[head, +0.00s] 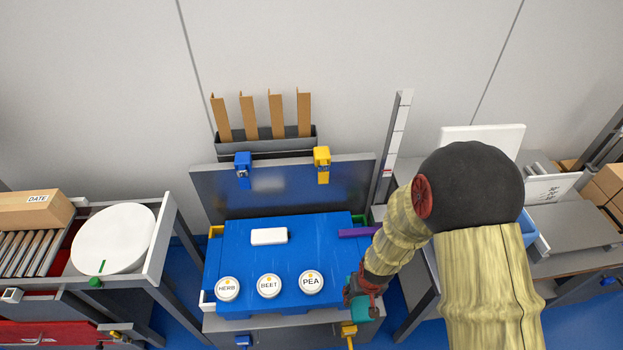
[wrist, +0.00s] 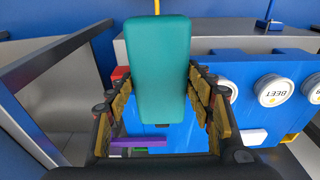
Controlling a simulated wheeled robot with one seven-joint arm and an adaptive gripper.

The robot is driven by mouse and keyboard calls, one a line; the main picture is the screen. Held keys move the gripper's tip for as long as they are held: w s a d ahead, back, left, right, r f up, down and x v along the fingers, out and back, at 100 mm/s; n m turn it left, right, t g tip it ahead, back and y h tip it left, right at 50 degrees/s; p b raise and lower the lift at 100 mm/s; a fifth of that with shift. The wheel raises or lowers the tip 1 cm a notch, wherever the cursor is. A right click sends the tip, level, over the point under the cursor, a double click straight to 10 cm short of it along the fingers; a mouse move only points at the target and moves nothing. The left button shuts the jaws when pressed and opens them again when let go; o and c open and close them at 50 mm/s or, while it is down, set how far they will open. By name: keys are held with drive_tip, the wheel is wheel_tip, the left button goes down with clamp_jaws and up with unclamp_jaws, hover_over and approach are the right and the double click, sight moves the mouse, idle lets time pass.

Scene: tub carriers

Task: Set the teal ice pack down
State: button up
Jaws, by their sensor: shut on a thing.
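The teal ice pack (head: 362,310) is held in my gripper (head: 360,292) at the right front corner of the blue carrier top (head: 240,260). In the wrist view the teal ice pack (wrist: 158,70) stands out lengthwise between the two yellow-padded fingers of my gripper (wrist: 160,92). The fingers are shut on its sides. I cannot tell whether its far end touches anything. Part of it is hidden behind the gripper in the head view.
Round tubs marked HERB (head: 227,289), BEET (head: 269,286) and PEA (head: 311,283) line the front of the blue top. A white block (head: 269,236) lies behind them, a purple strip (head: 356,233) at the right. A raised grey lid (head: 280,188) stands behind.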

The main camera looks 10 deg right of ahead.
drive_tip(key=w+r, duration=0.5)
drive_tip(key=w, duration=0.3)
drive_tip(key=w+r, duration=0.5)
drive_tip(key=w, duration=0.3)
drive_tip(key=shift+w+r, duration=0.2)
drive_tip(key=shift+r, duration=0.2)
